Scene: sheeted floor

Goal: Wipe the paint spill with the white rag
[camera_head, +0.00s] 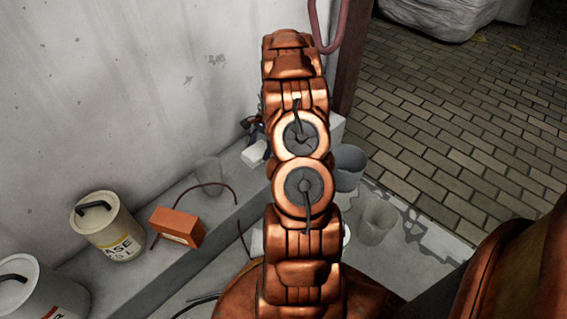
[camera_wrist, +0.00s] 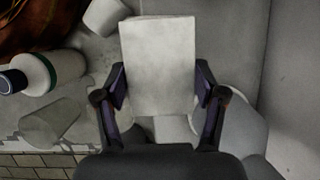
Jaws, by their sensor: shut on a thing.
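The white rag (camera_wrist: 158,65) shows in the wrist view as a pale, flat-faced block between the two fingers of my gripper (camera_wrist: 160,105). The fingers touch its sides. In the head view, the white rag (camera_head: 254,154) shows left of my copper arm, above the concrete ledge, with a small dark part of my gripper (camera_head: 255,128) beside it. My arm hides most of the gripper there. I cannot clearly make out the paint spill. A dark ragged patch lies on the pale floor sheet right of my arm, but I cannot tell whether it is paint or the sheet's edge.
A ledge (camera_head: 222,222) along the wall holds a paint can (camera_head: 108,228), an orange box (camera_head: 177,226) and a clear cup (camera_head: 207,173). A grey bucket (camera_head: 348,166) and a cup (camera_head: 377,222) stand right of my arm. Brick paving (camera_head: 470,130) is open.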

